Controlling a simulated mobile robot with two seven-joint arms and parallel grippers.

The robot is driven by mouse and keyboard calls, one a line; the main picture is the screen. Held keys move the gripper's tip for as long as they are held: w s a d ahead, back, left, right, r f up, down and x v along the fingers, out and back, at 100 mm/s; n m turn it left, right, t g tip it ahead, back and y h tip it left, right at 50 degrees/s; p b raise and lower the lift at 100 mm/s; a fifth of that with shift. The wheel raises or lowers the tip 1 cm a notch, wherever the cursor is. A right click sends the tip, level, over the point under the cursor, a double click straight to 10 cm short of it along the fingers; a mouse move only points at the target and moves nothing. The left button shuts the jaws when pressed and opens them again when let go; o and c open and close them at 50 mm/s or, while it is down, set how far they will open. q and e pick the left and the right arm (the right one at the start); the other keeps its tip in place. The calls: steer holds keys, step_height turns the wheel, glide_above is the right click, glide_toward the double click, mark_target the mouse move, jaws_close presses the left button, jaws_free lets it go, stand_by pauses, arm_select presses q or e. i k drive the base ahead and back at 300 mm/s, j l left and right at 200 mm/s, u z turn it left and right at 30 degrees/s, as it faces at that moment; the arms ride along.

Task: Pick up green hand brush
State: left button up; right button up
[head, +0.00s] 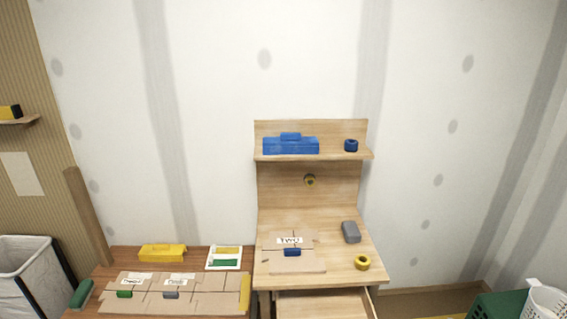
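Several green things show in the head view, and none is clear enough to name the hand brush for certain. A small green item (124,294) lies on the cardboard at the left of the brown table. A longer, darker green item (82,293) sits at that table's left edge. A flat green piece (223,263) lies in a white tray below a yellow piece. Neither of my grippers is in view.
The brown table (128,257) also holds labelled cardboard (200,304) and a yellow box (162,253). The wooden workbench (335,262) on its right has an open drawer (320,303), a blue toolbox (291,146) on its shelf, a grey block (351,232) and a yellow tape roll (362,262). A bin (35,275) stands left.

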mark_target(80, 299)
steer(key=u, duration=0.4)
steer(key=k+u, duration=0.1)
steer(key=u, duration=0.25)
steer(key=k+u, duration=0.1)
steer(key=u, duration=0.7)
